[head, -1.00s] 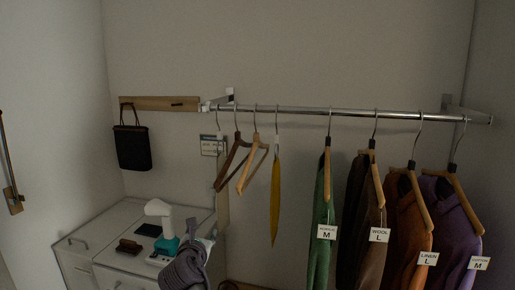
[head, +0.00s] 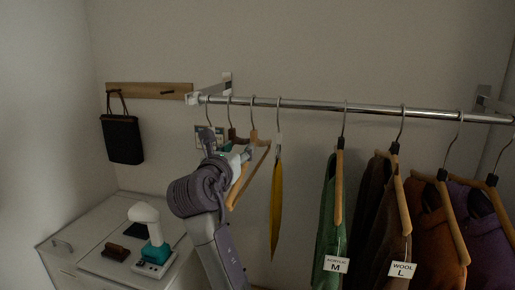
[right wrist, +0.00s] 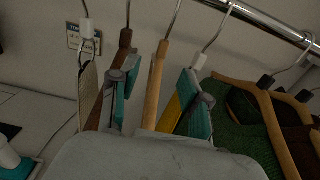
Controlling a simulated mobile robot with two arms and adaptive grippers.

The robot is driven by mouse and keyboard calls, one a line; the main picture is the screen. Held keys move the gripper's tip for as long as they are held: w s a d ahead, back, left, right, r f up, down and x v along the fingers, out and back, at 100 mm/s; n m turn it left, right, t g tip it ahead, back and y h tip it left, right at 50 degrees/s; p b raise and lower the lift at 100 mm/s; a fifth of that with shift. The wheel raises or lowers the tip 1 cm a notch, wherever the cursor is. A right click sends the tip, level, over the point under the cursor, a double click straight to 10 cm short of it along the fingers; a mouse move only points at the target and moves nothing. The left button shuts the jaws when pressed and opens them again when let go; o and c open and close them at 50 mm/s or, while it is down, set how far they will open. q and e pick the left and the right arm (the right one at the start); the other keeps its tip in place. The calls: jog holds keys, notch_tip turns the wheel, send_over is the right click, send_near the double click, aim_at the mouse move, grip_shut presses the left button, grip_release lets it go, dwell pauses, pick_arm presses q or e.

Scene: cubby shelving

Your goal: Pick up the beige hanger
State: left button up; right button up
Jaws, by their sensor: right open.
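The beige hanger (head: 262,150) hangs empty from the metal rail, between a dark brown hanger (head: 232,134) and a hanger with a yellow garment (head: 276,195). My right gripper (head: 232,150) is raised in front of it and partly covers the hanger's left arm and the brown hanger. In the right wrist view, the beige hanger (right wrist: 156,85) stands between the two open teal-padded fingers of my right gripper (right wrist: 160,98). I cannot tell whether either finger touches it. My left gripper is out of view.
The rail (head: 310,104) runs across the top. A green garment (head: 327,210) and several others hang to the right. A black bag (head: 122,138) hangs from a wall board (head: 150,90). A white counter (head: 85,235) at lower left holds a scanner in a teal dock (head: 154,256).

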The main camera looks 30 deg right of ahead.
aim_at(253, 132)
jog(key=x, duration=0.2)
jog(key=p+x, duration=0.1)
jog(key=x, duration=0.1)
jog(key=p+x, duration=0.1)
jog(key=x, duration=0.1)
jog(key=shift+d+r, duration=0.1)
jog(key=shift+r, duration=0.2)
jog(key=shift+w+d+f, duration=0.1)
jog(key=shift+w+d, duration=0.15)
jog(key=shift+d, duration=0.05)
jog(key=d+p, duration=0.1)
jog(key=w+d+r+p, duration=0.1)
jog(key=p, duration=0.1)
jog(key=shift+w+d, duration=0.15)
jog(key=shift+w, duration=0.1)
jog(key=shift+f+p+x, duration=0.2)
jog(key=shift+p+x, duration=0.25)
jog(key=shift+x, duration=0.5)
jog(key=shift+w+d+f, duration=0.1)
jog(key=shift+d, duration=0.15)
jog(key=shift+w+f, duration=0.1)
jog(key=shift+a, duration=0.1)
jog(key=c, duration=0.4)
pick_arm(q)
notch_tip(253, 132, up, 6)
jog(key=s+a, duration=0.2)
pick_arm(e)
grip_shut()
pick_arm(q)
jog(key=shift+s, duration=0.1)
